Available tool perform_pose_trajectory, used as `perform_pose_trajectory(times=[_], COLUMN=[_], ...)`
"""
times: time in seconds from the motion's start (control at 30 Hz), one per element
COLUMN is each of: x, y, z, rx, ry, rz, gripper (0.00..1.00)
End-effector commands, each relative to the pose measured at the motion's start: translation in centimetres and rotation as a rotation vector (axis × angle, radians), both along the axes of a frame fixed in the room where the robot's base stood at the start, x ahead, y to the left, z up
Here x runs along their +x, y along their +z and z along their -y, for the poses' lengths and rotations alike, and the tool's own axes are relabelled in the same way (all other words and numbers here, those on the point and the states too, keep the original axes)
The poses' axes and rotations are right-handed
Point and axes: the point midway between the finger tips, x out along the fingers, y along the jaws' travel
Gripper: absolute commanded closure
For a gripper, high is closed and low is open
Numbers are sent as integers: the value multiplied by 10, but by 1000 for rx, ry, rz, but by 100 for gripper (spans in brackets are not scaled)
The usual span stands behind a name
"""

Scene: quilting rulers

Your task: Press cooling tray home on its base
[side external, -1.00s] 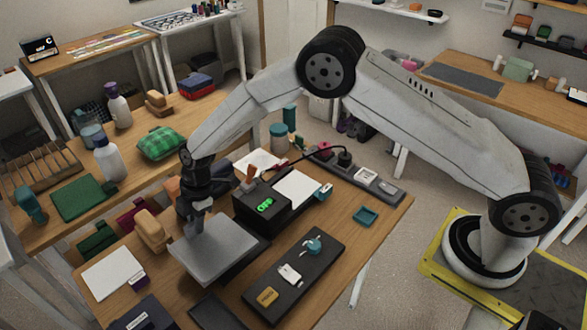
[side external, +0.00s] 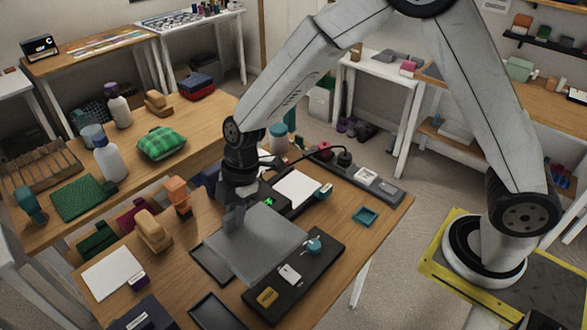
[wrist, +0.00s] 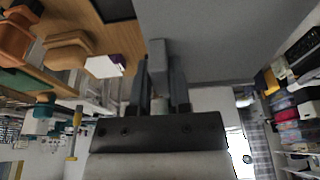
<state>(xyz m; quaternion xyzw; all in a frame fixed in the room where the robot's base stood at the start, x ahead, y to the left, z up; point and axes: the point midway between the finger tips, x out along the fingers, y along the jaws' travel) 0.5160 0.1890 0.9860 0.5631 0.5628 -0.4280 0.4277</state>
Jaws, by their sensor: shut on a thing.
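The cooling tray (side external: 265,243) is a flat grey plate, and it also shows in the wrist view (wrist: 220,35). My gripper (side external: 234,220) is shut on a small upright grey tab at the tray's edge; the wrist view shows the tab between my two fingers (wrist: 160,85). The tray appears to hang above the table, its right part over the black board's left edge. A dark flat rectangle (side external: 208,266) shows partly from under the tray's left side. It may be the base, but I cannot tell; the tray hides much of the area below.
The black board (side external: 290,300) carries a teal item, a white card and a yellow piece. A black box with a green display (side external: 268,200) is behind the tray. An orange clamp-like item (side external: 178,195) and a tan block (side external: 152,232) stand left. Another dark tray (side external: 217,313) lies in front.

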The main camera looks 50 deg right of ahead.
Motion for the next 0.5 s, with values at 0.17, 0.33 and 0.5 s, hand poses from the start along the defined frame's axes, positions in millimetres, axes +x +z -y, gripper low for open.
perform_pose_trajectory(times=[0.17,0.33,0.5], x=[-13,-19,-20], y=[7,9,10], z=[5,7,7], rx=[1,1,0], ry=[0,1,1], rz=[1,1,0], gripper=[100,100,100])
